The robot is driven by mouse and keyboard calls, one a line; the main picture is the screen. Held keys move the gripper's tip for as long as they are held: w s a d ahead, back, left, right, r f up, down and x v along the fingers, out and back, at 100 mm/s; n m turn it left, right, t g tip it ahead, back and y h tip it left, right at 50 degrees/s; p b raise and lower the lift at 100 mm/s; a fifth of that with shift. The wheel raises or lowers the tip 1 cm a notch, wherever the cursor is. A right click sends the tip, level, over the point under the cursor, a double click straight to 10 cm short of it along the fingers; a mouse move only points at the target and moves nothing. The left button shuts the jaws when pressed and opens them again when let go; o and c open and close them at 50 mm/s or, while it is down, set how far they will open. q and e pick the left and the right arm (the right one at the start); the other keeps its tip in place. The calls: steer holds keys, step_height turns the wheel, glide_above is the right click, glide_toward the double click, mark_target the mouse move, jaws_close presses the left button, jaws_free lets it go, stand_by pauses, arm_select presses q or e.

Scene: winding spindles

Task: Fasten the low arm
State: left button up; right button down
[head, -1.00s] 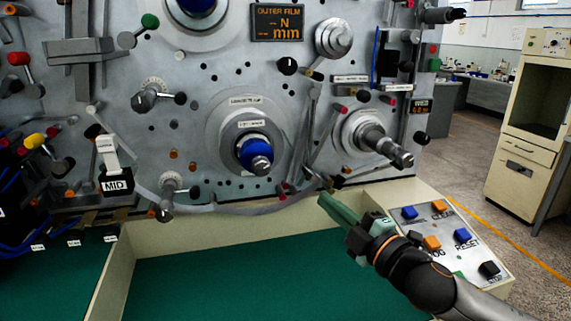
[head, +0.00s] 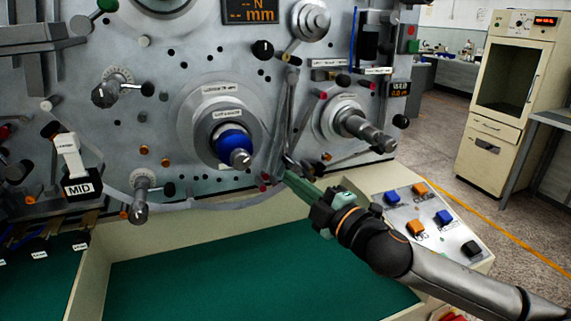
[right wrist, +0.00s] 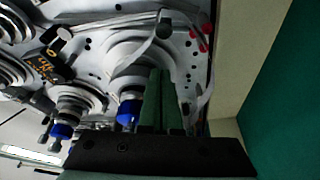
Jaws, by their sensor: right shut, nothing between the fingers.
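The panel carries slim grey arms between the blue-collared spindle (head: 233,148) and the bare metal spindle (head: 360,127). One long arm (head: 283,115) runs down toward the panel's lower edge; I cannot tell for sure which is the low arm. My right gripper (head: 287,176) has green fingers, shut and empty, with tips at the lower ends of these arms. Whether they touch is unclear. In the right wrist view the fingers (right wrist: 165,85) lie close together before the panel, beside a pale strip (right wrist: 204,92). My left gripper is out of view.
A grey film strip (head: 215,204) sags along the panel's bottom from the MID block (head: 80,187). A green-floored tray (head: 230,270) lies below. A button box (head: 430,228) stands at right, near my right arm. A cream cabinet (head: 505,95) stands farther back.

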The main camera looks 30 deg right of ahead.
steer(key=w+r+p, duration=0.1)
steer(key=w+p, duration=0.1)
steer(key=w, duration=0.7)
steer(key=d, duration=0.1)
steer(key=s+d+f, duration=0.1)
steer(key=d, duration=0.1)
steer(key=shift+s+f, duration=0.2)
steer(key=shift+s, duration=0.05)
steer(key=s+d+n+p, duration=0.1)
steer(key=d+p, duration=0.1)
steer(key=d, duration=0.4)
steer(key=shift+s+d+r, duration=0.15)
steer(key=shift+s, duration=0.05)
stand_by(0.5)
